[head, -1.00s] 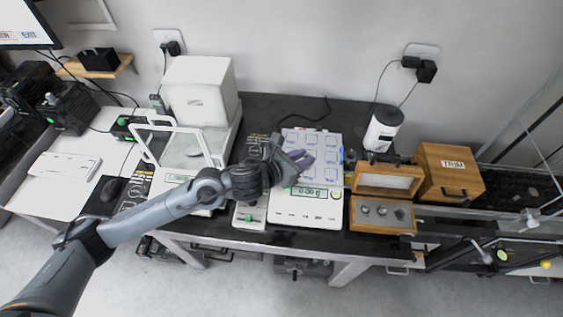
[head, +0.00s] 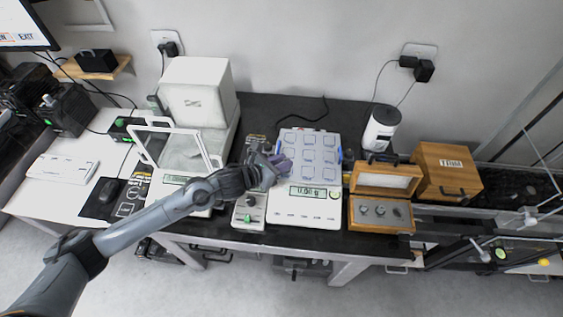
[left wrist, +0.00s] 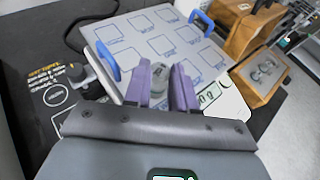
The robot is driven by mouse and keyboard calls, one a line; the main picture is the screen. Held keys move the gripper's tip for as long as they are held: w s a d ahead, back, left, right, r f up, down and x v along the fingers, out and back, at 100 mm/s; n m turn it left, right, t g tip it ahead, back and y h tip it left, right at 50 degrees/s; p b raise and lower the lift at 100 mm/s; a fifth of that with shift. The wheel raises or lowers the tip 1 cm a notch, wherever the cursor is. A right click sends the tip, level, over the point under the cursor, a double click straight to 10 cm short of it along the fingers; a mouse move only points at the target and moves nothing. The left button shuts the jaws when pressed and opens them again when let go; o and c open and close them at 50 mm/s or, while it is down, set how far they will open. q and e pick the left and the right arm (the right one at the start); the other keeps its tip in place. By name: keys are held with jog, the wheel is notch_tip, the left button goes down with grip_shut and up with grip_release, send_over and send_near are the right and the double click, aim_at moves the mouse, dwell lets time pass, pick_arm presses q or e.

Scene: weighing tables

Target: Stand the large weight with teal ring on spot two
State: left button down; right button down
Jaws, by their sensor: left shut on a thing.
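My left gripper (head: 280,164) is over the left part of the white scale, at the near left edge of a tray (head: 310,146) marked with several outlined squares. In the left wrist view its purple fingers (left wrist: 167,88) are shut on a grey metal weight (left wrist: 161,78), partly hidden between them. I cannot make out a teal ring on it. The tray (left wrist: 135,42) has blue handles, and its visible squares look empty. The numbers in the squares are too small to read surely. My right gripper is not in view.
The scale (head: 300,207) has a lit display. An open wooden case (head: 365,222) with a few weights stands to its right, beside a closed wooden box (head: 447,172). A glass-sided balance (head: 190,150) stands to the left. A small device with a dark knob (head: 250,200) sits close under my gripper.

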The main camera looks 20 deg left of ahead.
pick_arm(q)
jog(key=shift+w, duration=0.1)
jog(key=shift+f, duration=0.15)
jog(key=c, duration=0.9)
grip_release()
